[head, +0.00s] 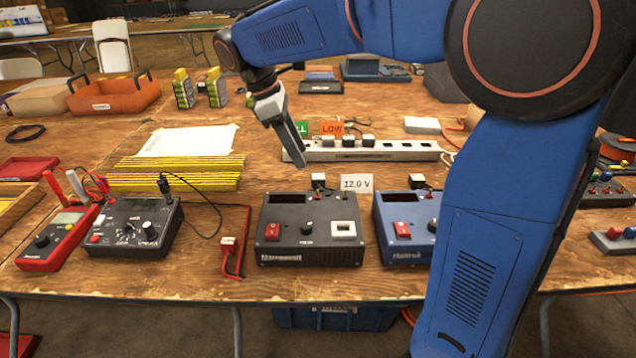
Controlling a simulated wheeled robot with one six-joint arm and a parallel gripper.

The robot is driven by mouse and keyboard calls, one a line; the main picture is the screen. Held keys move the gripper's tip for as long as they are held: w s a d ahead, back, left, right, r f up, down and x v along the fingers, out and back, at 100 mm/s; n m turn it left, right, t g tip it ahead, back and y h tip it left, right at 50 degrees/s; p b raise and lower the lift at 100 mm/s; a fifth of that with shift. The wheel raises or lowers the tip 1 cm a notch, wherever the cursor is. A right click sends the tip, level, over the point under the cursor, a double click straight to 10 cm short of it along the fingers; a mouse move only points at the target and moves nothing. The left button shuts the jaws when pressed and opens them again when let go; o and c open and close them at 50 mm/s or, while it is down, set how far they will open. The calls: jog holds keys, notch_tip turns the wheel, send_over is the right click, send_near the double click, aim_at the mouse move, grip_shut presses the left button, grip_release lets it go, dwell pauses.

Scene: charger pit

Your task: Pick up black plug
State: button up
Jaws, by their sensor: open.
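My gripper (293,155) points down over the table, seen from the side, with its fingertips in front of the left end of the white power strip (420,150). Nothing shows between its fingers. Several small dark plugs or blocks with pale parts are in view. Three sit in a row along the strip: left (328,142), middle (348,140) and right (368,140). Another (318,180) is at the back of the black power unit (309,228), and one (417,181) is behind the blue unit (390,215). I cannot tell which is the black plug.
A "12.0 V" card (357,183) stands behind the units. Green and red "LOW" labels (332,128) are behind the strip. A black meter box (135,228), red multimeter (62,235), yellow-edged stacks (175,181) and red leads (230,255) lie left.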

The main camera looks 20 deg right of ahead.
aim_at(316, 176)
jog(key=x, duration=0.3)
jog(key=shift+s+d+f, duration=0.1)
jog(key=shift+d+f, duration=0.05)
jog(key=shift+f, duration=0.1)
jog(key=shift+d+x, duration=0.2)
jog(key=shift+x, duration=1.1)
jog(key=shift+d+x, duration=0.25)
jog(key=shift+x, duration=1.05)
jog(key=shift+s+r, duration=0.2)
jog(key=c, duration=1.2)
